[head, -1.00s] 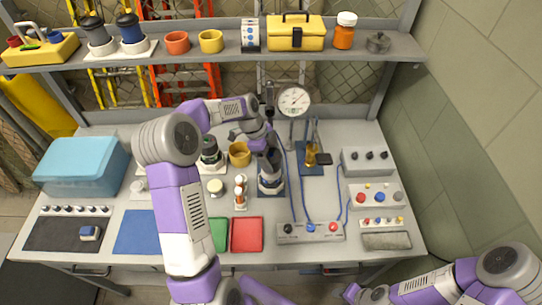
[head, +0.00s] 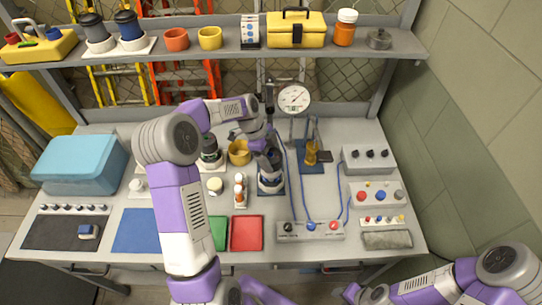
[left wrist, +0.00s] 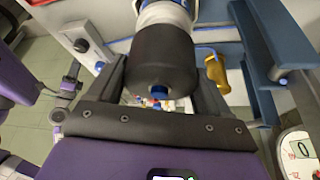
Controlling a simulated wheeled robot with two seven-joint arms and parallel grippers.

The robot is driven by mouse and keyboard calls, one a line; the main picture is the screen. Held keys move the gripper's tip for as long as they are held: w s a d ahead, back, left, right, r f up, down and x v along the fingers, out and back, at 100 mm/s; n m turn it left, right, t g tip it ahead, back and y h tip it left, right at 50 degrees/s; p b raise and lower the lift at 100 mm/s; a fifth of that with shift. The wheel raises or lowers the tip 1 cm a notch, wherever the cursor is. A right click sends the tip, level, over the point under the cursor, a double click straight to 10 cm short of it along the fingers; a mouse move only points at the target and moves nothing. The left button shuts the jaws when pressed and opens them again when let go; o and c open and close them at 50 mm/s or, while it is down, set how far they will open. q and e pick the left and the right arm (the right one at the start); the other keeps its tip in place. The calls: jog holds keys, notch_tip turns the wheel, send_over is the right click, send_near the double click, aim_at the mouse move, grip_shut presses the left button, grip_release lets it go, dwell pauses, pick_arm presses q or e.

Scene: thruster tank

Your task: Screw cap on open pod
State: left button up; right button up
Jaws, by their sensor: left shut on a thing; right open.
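The black cap (left wrist: 162,60) is between the fingers of my left gripper (left wrist: 170,85) in the left wrist view. Its end with a small blue knob faces the camera. Beyond it is the white pod (left wrist: 165,12) with a blue band, in line with the cap. In the head view the pod (head: 270,183) stands upright on a dark blue mat, with my left gripper (head: 264,150) over its top. The gripper is shut on the cap. Whether the threads are engaged is hidden.
A round dial gauge (head: 294,98) stands behind the pod. A yellow cup (head: 238,152) and another dark-topped pod (head: 209,152) are to the left. A brass fixture (head: 311,153) is to the right. A control box (head: 310,231) with blue cables lies in front.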

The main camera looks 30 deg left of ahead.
pick_arm(q)
jog(key=shift+f+b, duration=1.1)
jog(key=shift+f, duration=0.3)
dwell(0.8)
jog(key=o, duration=1)
jog(key=shift+c, duration=0.2)
jog(key=shift+r, duration=0.1)
jog(key=v, duration=0.7)
jog(key=shift+a+r+p, duration=0.15)
jog(key=shift+r+p, duration=0.05)
jog(key=shift+p, duration=0.15)
